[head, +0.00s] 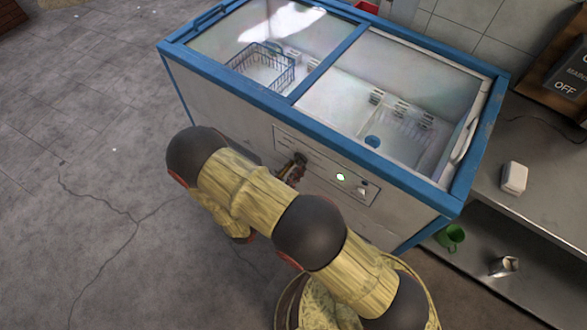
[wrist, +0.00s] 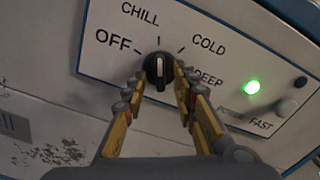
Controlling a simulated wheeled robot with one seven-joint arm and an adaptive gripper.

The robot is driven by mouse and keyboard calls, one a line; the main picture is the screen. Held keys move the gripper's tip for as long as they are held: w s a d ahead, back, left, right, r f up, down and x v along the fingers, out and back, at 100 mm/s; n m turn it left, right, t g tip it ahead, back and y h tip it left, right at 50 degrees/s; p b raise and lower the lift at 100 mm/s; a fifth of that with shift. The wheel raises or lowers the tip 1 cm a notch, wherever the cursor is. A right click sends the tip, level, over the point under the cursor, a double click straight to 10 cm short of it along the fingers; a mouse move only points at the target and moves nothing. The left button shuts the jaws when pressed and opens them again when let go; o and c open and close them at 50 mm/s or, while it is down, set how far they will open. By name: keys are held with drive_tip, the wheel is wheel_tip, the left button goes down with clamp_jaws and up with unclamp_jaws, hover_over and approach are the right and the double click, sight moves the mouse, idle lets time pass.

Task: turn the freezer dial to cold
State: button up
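The freezer dial (wrist: 158,66) is a round black knob on the white control panel (wrist: 217,72) of the blue-edged chest freezer (head: 225,110). Labels OFF, CHILL, COLD and DEEP are arranged around it.
A green light (wrist: 252,87) glows right of the dial, near a FAST label and a small round button (wrist: 300,82). A steel shelf unit with a white box (head: 514,178) and a green mug (head: 450,237) stands at right. The floor at left is clear.

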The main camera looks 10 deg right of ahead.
drive_tip(key=shift+c, duration=1.2)
drive_tip(key=c, duration=0.4)
clamp_jaws()
